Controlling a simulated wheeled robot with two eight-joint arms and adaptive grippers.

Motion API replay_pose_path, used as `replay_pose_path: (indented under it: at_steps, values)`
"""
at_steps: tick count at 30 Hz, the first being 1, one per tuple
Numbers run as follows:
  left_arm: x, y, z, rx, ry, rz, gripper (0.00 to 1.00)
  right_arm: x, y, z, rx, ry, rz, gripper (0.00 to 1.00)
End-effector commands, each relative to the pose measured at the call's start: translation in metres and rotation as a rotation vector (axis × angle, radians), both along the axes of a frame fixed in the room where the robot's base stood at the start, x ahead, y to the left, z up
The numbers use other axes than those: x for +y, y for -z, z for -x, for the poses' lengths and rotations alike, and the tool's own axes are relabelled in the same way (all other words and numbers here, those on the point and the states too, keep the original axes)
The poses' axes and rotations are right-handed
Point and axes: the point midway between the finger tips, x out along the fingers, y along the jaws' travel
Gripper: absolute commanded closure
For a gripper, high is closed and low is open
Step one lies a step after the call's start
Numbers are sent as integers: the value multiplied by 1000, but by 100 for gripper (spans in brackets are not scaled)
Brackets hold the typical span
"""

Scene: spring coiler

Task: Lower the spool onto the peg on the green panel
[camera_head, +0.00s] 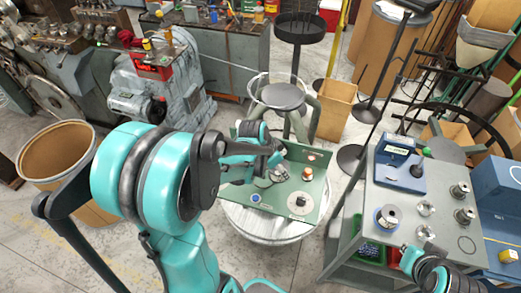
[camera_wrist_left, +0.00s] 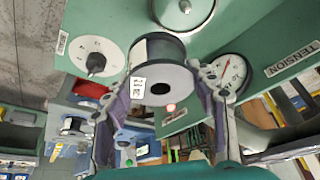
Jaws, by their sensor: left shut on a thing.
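The dark grey spool (camera_wrist_left: 165,82) with a white label is between the two fingers of my left gripper (camera_wrist_left: 163,100) in the left wrist view. The gripper is shut on it. The green panel (camera_wrist_left: 255,22) lies behind the spool; in the head view it is the board (camera_head: 318,193) on the round stand. A metal disc (camera_wrist_left: 185,8) with a small peg at its centre shows at the top of the wrist view, apart from the spool.
The panel carries a white dial with a black knob (camera_wrist_left: 97,58), a gauge (camera_wrist_left: 228,72), and a red button (camera_head: 307,174). A grey table (camera_head: 440,215) at the right holds another spool (camera_head: 388,217) and metal parts. A cardboard drum (camera_head: 55,155) stands at the left.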

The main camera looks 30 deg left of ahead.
Motion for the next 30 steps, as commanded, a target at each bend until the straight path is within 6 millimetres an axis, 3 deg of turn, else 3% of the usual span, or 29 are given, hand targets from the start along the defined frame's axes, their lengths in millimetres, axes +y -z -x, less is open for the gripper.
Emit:
replay_pose_path:
  at_steps: [1, 6, 13, 30]
  values:
    - [12, -8, 1, 1, 64, 3, 87, 0, -10, 0, 0, 0, 0, 100]
    - [37, -19, 5, -2, 318, 2, 87, 0, -24, 0, 0, 0, 0, 100]
    - [50, -22, 9, -3, 474, -1, 87, 0, -28, 0, 0, 0, 0, 100]
    - [50, 25, 9, -2, 479, -2, 87, 0, 8, 0, 0, 0, 0, 100]
